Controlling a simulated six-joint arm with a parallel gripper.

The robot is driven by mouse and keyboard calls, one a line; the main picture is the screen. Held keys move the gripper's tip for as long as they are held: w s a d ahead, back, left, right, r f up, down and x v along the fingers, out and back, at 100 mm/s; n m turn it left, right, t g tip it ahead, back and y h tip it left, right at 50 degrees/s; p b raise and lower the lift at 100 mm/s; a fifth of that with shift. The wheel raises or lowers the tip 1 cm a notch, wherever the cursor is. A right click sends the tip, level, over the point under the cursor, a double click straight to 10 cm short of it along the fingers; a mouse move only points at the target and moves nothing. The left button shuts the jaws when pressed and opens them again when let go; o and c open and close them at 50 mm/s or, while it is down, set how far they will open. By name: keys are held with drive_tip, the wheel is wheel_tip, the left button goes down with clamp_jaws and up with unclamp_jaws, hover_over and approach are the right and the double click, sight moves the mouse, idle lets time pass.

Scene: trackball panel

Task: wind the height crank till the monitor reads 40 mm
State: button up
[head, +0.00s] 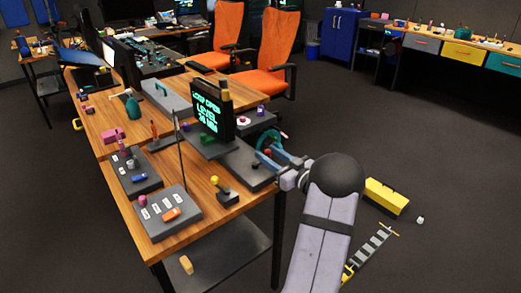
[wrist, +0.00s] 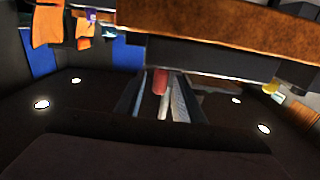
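The monitor (head: 211,112) stands upright on the wooden desk, with green text on its dark screen. It reads LEVEL and a number in mm that looks like 26 or 36, too small to be sure. The height crank (head: 268,142) shows as a teal wheel at the desk's right edge. My gripper (head: 272,159) is at the crank, its bluish fingers apart. In the wrist view, a red grip (wrist: 160,82) with a pale rod lies between the two fingers, with narrow gaps beside it. My fingers partly hide the crank in the head view.
A yellow-knobbed lever (head: 215,182) and a panel with an orange switch (head: 166,214) sit on the near desk. Orange chairs (head: 268,55) stand behind. A yellow toolbox (head: 386,196) lies on the floor at right.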

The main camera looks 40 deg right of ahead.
drive_tip(key=shift+w, duration=2.3)
drive_tip(key=shift+c, duration=0.5)
clamp_jaws()
